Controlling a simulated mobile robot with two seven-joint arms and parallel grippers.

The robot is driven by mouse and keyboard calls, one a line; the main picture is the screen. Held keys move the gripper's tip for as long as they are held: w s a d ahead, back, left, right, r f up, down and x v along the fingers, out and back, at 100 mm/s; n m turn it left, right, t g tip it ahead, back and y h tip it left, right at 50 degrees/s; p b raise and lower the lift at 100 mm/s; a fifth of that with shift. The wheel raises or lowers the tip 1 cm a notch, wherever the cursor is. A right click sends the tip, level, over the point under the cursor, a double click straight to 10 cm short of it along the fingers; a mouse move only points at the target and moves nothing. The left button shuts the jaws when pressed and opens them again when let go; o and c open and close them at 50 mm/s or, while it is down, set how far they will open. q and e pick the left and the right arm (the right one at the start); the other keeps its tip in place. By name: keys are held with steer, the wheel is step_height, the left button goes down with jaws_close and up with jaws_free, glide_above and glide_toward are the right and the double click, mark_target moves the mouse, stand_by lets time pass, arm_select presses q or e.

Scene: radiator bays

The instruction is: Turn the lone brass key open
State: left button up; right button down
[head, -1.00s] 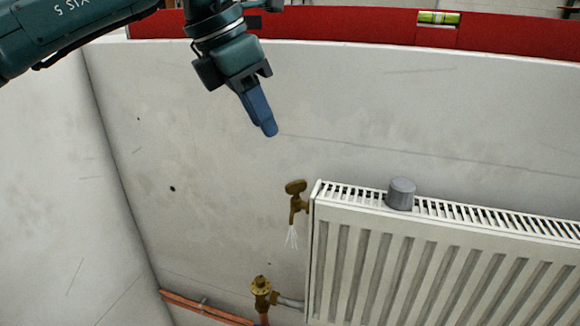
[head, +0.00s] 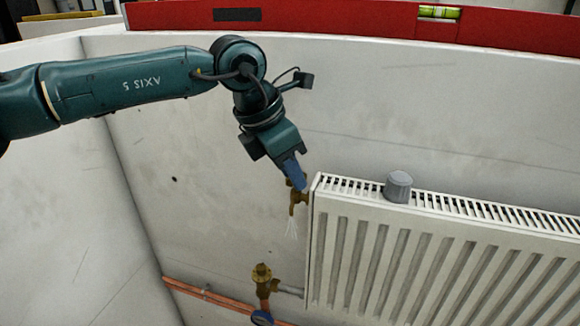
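The brass key (head: 301,183) sits on a small brass bleed valve (head: 297,198) at the upper left corner of the white radiator (head: 400,260). Fine white spray comes out below the valve. My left gripper (head: 297,182) comes down from the upper left, with its blue fingers at the key and covering most of it. I cannot tell whether the fingers touch the key or how far apart they are. My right gripper is not in view.
A grey cap (head: 398,187) stands on the radiator's top grille. A brass valve (head: 262,276) with copper pipes (head: 215,300) is below left. A red spirit level (head: 340,18) lies along the wall's top edge. The wall left of the radiator is clear.

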arm_select(q)
steer(key=shift+c, duration=0.5)
jaws_close()
